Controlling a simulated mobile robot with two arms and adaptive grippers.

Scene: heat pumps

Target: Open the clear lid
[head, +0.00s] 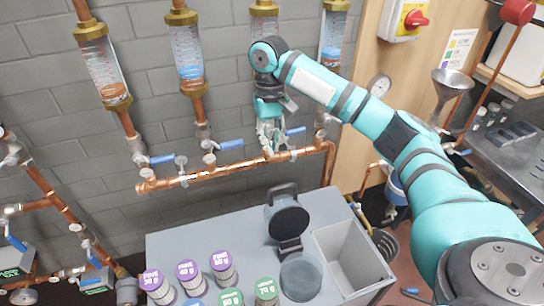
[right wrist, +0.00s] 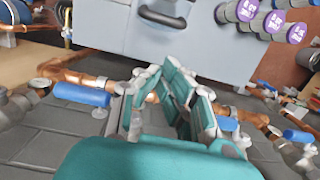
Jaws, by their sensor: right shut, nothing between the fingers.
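A round dark grey lid (head: 288,221) with a loop handle (head: 283,190) stands raised on its hinge behind a round opening (head: 300,279) in the grey bench top. Its disc looks dark, and I cannot tell if it is clear. The handle also shows at the top of the right wrist view (right wrist: 162,17). My right gripper (head: 270,135) is up by the copper pipe, behind and above the lid and apart from it. Its fingers (right wrist: 172,100) are shut and empty. My left gripper is not in view.
A horizontal copper pipe (head: 230,170) with blue-handled valves runs along the wall close to my right gripper. Several purple- and green-capped filters (head: 188,272) stand left of the round opening. An open rectangular bin (head: 352,258) is to its right.

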